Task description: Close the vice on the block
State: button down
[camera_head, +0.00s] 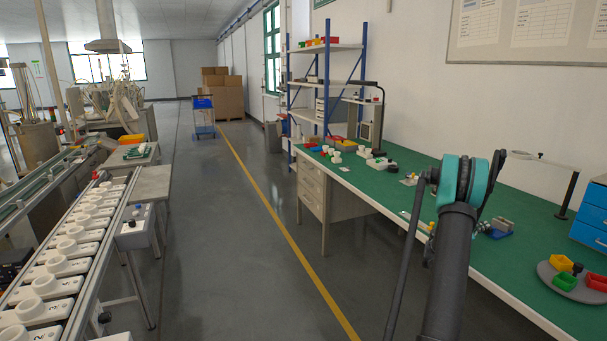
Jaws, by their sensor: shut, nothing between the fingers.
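A small vice (499,228) with a blue base and grey metal parts sits on the green bench top, just right of my arm. It is small in the picture, and I cannot tell how far its jaws are apart. No block can be made out between them. My arm, dark with a teal joint, rises in the foreground and covers the bench left of the vice. My gripper does not show; the arm hides that area.
The green bench (400,202) carries small white parts, a lamp stand (567,192), blue drawers (590,222) and a grey round tray (577,290) with coloured bins. A conveyor (75,235) stands left. The floor (215,250) between is clear.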

jog(key=shift+x, duration=0.95)
jog(key=shift+s+d+f, duration=0.1)
jog(key=shift+s+f, duration=0.05)
jog(key=shift+s, duration=0.1)
jog(key=shift+s+d+f, duration=0.15)
jog(key=shift+s+f, duration=0.05)
jog(key=shift+s, duration=0.2)
jog(key=shift+s+d+f, duration=0.1)
jog(key=shift+s, duration=0.1)
jog(key=shift+s+f, duration=0.15)
jog(key=shift+f, duration=0.1)
dwell(0.5)
jog(key=shift+s+d, duration=0.1)
jog(key=shift+s+r, duration=0.2)
jog(key=shift+v, duration=2.95)
jog(key=shift+s, duration=0.1)
